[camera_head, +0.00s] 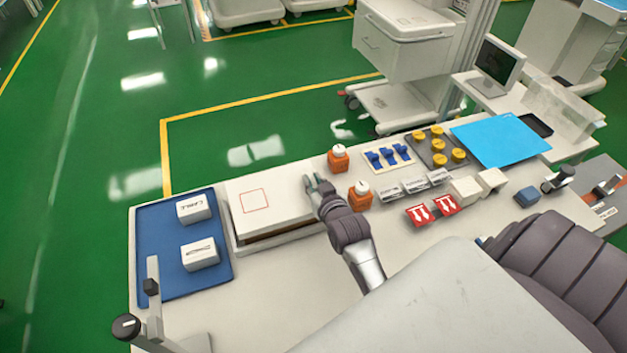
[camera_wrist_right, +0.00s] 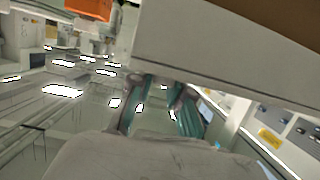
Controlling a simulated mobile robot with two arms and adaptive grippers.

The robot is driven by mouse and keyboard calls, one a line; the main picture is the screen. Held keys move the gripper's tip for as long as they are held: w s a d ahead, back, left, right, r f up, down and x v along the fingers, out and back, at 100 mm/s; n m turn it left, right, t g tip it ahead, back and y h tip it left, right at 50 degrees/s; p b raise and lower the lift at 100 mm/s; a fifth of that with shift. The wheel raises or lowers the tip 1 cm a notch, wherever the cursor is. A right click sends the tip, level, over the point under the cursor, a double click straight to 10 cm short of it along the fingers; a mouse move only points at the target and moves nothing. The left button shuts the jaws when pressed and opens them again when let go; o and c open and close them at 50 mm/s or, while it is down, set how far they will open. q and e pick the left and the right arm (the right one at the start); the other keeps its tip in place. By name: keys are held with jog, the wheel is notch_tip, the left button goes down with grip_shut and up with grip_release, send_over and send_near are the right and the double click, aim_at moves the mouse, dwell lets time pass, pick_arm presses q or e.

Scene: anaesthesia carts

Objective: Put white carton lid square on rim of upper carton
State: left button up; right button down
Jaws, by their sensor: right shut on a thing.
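The white lid (camera_head: 287,196), with a red square outline on top, lies at the left-middle of the table over a carton. A brown strip (camera_head: 275,238) shows under its front edge, above a white lower rim; I cannot tell whether the lid touches the rim or sits square. My right gripper (camera_head: 314,187) is at the lid's right edge, shut on it. In the right wrist view, the lid's white side wall (camera_wrist_right: 230,62) passes close by the fingers (camera_wrist_right: 160,105), with a brown surface beyond it. Fingertip contact is partly hidden. My left gripper is not in view.
A blue mat (camera_head: 160,262) with two white boxes lies left of the carton. Orange-based items (camera_head: 338,158) and (camera_head: 361,194) stand close right of my gripper. Small boxes and red cards (camera_head: 420,214) lie further right. The table front by the carton is clear.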

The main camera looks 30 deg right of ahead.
jog(key=c, duration=1)
grip_release()
jog(key=v, duration=1.2)
